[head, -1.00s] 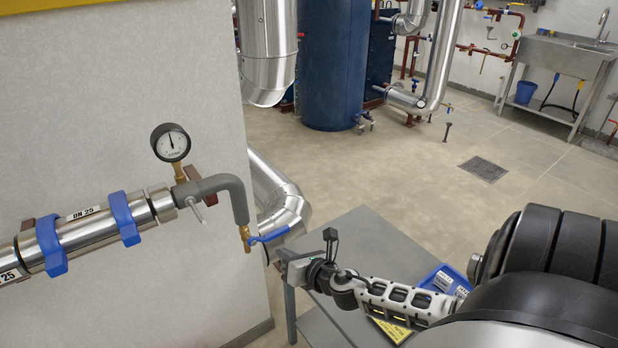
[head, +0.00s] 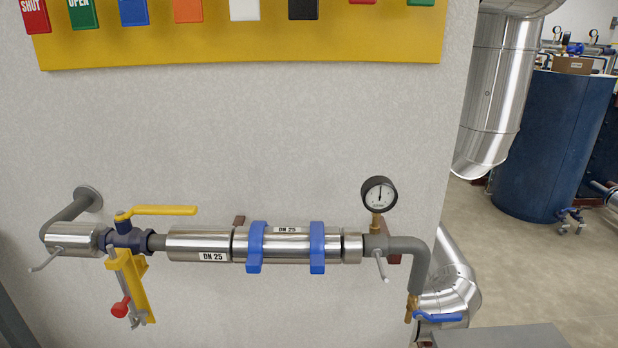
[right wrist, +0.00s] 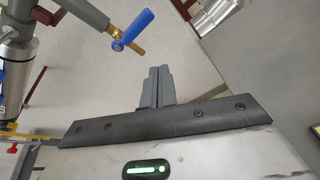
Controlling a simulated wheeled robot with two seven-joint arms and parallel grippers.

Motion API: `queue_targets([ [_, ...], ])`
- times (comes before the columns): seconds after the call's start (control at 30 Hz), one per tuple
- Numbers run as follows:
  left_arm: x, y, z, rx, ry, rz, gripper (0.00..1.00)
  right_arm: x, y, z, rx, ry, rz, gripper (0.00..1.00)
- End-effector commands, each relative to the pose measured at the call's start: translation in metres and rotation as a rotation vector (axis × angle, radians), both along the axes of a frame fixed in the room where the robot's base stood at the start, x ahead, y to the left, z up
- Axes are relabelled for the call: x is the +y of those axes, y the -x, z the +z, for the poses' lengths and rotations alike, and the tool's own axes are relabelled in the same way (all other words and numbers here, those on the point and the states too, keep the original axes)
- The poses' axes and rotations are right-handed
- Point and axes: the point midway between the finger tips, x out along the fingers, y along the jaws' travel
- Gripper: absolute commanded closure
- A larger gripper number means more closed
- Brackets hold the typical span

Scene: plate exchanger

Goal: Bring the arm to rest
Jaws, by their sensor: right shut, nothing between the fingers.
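My right gripper (right wrist: 157,86) shows in the right wrist view with its two grey fingers together and nothing between them. Ahead of it and apart from it is the brass drain valve with a blue handle (right wrist: 134,29). The same blue handle (head: 438,317) is at the lower right of the pipe run in the head view. Neither arm nor gripper shows in the head view now. My left gripper is in no current view.
The wall pipe (head: 200,244) carries a yellow-handled valve (head: 163,210), blue clamps and a pressure gauge (head: 379,195). A yellow board (head: 340,45) with coloured tags hangs above. A grey table (head: 500,337) shows at the bottom right, with open floor behind.

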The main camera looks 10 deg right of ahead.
Motion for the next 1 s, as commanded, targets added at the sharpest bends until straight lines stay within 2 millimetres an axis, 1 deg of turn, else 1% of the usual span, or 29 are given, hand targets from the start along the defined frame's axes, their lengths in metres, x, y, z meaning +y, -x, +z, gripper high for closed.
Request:
queue_targets([
  [0.07, 0.000, 0.000, 0.001, -0.002, 0.000, 0.000, 0.64, 0.003, 0.003, 0.009, -0.039, -0.237, -0.186, 1.00],
  [0.1, 0.000, -0.001, 0.001, -0.003, 0.001, 0.000, 0.64, 0.005, 0.008, 0.012, -0.056, -0.397, -0.312, 1.00],
  [0.2, 0.000, -0.001, 0.002, -0.005, 0.001, 0.000, 0.64, 0.015, 0.028, 0.010, -0.066, -0.798, -0.632, 1.00],
  [0.27, 0.000, -0.001, 0.002, -0.006, 0.001, 0.000, 0.64, 0.026, 0.041, 0.005, -0.052, -0.988, -0.794, 1.00],
  [0.3, 0.000, -0.001, 0.003, -0.006, 0.001, 0.000, 0.64, 0.035, 0.049, 0.003, -0.037, -1.093, -0.885, 1.00],
  [0.4, 0.000, -0.002, 0.003, -0.007, 0.002, 0.000, 0.64, 0.058, 0.067, -0.002, 0.013, -1.305, -1.083, 1.00],
  [0.5, 0.000, -0.001, 0.003, -0.007, 0.001, 0.000, 0.64, 0.083, 0.084, -0.003, 0.074, -1.468, -1.251, 1.00],
  [0.6, 0.000, -0.001, 0.003, -0.007, 0.001, 0.000, 0.64, 0.107, 0.099, -0.002, 0.142, -1.591, -1.394, 1.00],
  [0.7, 0.000, -0.001, 0.003, -0.007, -0.001, -0.001, 0.64, 0.128, 0.112, 0.002, 0.211, -1.679, -1.512, 1.00],
  [0.87, 0.000, -0.001, 0.003, -0.007, -0.002, -0.003, 0.64, 0.159, 0.130, 0.012, 0.320, -1.778, -1.671, 1.00],
  [0.9, 0.000, -0.001, 0.003, -0.007, -0.002, -0.003, 0.64, 0.159, 0.125, 0.006, 0.313, -1.788, -1.641, 1.00],
  [1.0, 0.001, -0.001, 0.003, -0.007, -0.003, -0.003, 0.64, 0.163, 0.115, -0.001, 0.308, -1.833, -1.582, 1.00],
])
